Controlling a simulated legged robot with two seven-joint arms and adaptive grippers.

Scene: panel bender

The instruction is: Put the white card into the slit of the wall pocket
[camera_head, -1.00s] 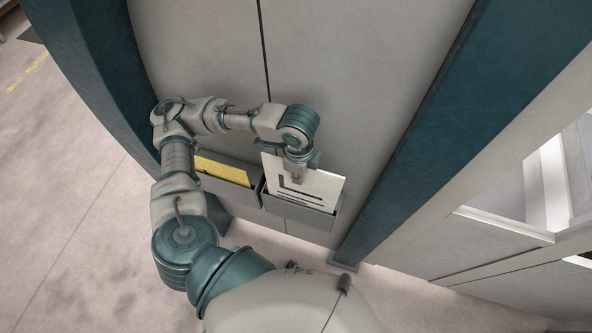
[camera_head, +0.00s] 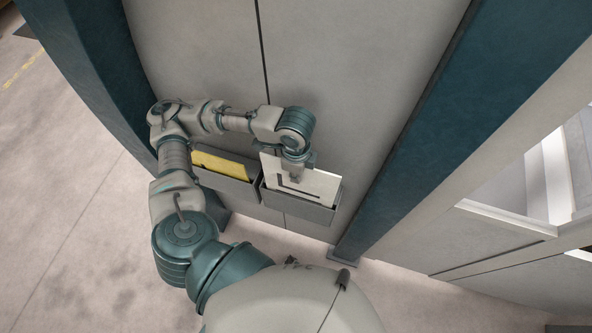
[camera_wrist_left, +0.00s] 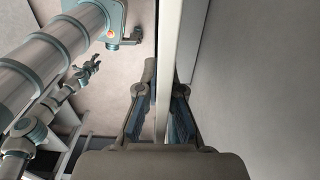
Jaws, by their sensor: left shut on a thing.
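The white card (camera_head: 318,184) has dark line markings and stands in the opening of the right grey wall pocket (camera_head: 299,211), its lower part hidden behind the pocket's front wall. My left gripper (camera_head: 296,177) is above the pocket and shut on the card's upper part. In the left wrist view the card shows edge-on as a pale strip (camera_wrist_left: 167,60) between the two fingers (camera_wrist_left: 165,108). How deep the card sits inside the pocket is hidden. My right gripper is not in the head view.
A second grey pocket (camera_head: 228,187) to the left holds a yellow card (camera_head: 223,166). Both pockets hang on a light grey panel wall (camera_head: 350,70). A dark teal post (camera_head: 410,140) stands to the right. My left arm passes in front of the left side.

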